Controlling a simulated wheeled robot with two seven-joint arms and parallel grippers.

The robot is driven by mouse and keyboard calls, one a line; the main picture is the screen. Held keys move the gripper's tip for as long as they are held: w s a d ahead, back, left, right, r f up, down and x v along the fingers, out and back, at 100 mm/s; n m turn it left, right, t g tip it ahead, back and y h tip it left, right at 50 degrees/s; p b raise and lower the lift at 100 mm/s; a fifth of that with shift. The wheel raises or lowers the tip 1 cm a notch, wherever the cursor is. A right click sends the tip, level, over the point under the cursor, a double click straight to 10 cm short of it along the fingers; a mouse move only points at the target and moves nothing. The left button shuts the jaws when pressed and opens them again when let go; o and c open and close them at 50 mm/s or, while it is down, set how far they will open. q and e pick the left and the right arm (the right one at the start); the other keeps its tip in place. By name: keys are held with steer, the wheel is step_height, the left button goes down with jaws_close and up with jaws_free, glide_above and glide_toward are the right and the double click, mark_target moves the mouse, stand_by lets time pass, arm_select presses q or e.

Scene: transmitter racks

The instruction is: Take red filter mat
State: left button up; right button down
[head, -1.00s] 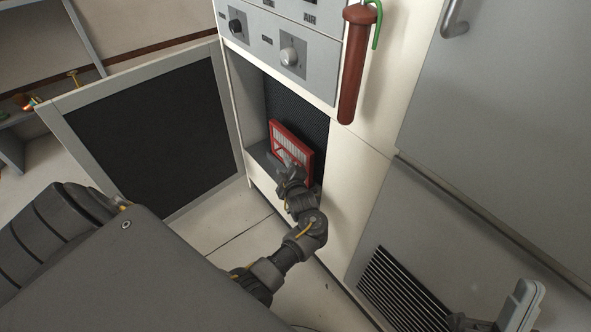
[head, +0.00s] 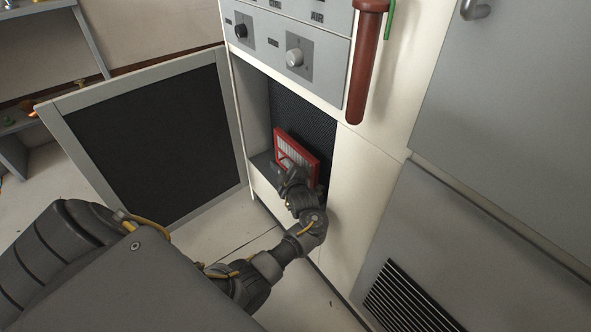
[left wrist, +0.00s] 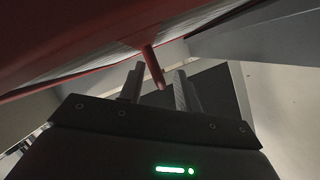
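The red filter mat (head: 297,148), a red frame with a pale pleated face, stands tilted inside the open lower bay of the rack. My left gripper (head: 290,172) is right at its front face in the head view and hides its lower part. In the left wrist view, the mat's red frame (left wrist: 70,25) fills the top left, and a red handle bar (left wrist: 153,66) sticks out from it. The two fingers of my left gripper (left wrist: 159,88) are apart, with the end of the bar between them and gaps showing. My right gripper is not in view.
The bay's door (head: 150,140), grey-framed with a dark panel, stands open on the left. A red cylinder (head: 364,65) hangs on the rack front above right. A grey cabinet with a vent (head: 405,300) is on the right. Bare floor shows below the bay.

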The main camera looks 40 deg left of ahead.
arm_select(q)
steer(key=shift+w+a+f, duration=0.1)
steer(key=shift+w+a, duration=0.25)
steer(key=shift+a, duration=0.1)
jaws_close()
